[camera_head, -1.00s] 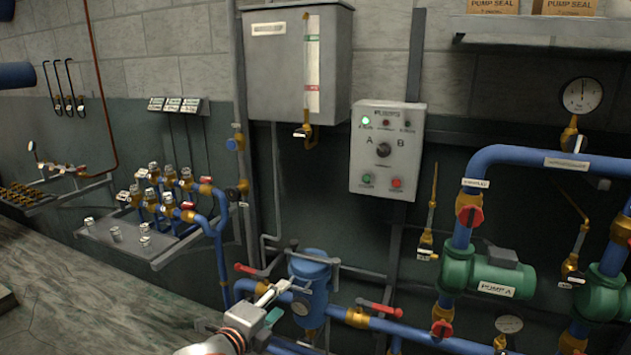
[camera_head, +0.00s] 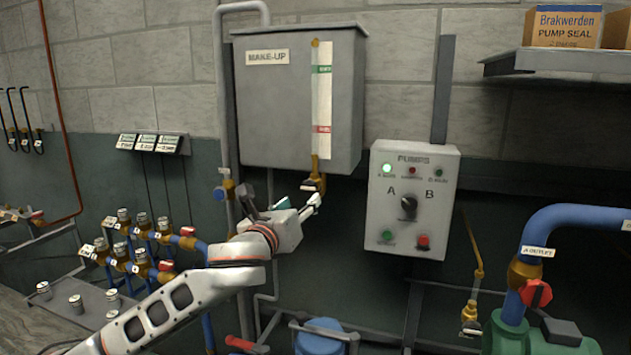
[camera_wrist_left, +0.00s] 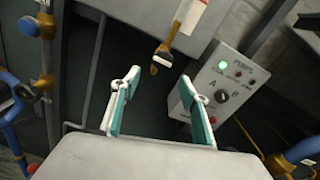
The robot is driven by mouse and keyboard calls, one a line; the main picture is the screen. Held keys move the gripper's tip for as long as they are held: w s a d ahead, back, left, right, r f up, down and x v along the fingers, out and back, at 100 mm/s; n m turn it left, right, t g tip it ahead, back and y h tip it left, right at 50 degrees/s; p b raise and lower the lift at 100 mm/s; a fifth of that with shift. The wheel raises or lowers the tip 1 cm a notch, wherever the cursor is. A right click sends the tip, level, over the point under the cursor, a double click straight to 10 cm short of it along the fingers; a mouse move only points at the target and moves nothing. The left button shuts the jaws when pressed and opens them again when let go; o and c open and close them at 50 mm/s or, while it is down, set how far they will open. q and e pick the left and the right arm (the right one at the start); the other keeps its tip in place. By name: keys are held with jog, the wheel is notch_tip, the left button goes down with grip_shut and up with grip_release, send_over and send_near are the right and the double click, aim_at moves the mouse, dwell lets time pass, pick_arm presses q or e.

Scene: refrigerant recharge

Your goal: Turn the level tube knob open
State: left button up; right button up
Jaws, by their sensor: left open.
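The level tube (camera_head: 322,98) is a pale strip with green and red marks on the front of the grey make-up tank (camera_head: 275,130). The level tube knob (camera_head: 314,184) is a small brass fitting with a dark handle at the tube's bottom end. My left gripper (camera_head: 300,204) is just below and left of the knob in the head view. In the left wrist view the knob (camera_wrist_left: 162,52) sits beyond the spread fingertips of my left gripper (camera_wrist_left: 158,84), with nothing between them. My right gripper is not in view.
The pumps panel (camera_head: 410,198) with its selector and lit green lamp is just right of the knob. A pipe (camera_head: 222,110) with a blue handle runs down left of the tank. Several brass valves (camera_head: 135,235) stand at the left. A blue vessel (camera_head: 320,335) is below.

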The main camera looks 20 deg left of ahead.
aim_at(308, 188)
pick_arm(q)
jog(key=shift+w+d+r+p, duration=0.1)
jog(key=shift+w+r, duration=0.1)
jog(key=shift+w, duration=1.2)
jog(key=shift+w+a+r+p, duration=0.15)
jog(key=shift+w+r, duration=0.1)
jog(key=shift+w, duration=1.1)
jog(key=shift+w+d+r+p, duration=0.1)
jog(key=shift+w+d+r, duration=0.1)
jog(key=shift+w, duration=1.2)
jog(key=c, duration=1.1)
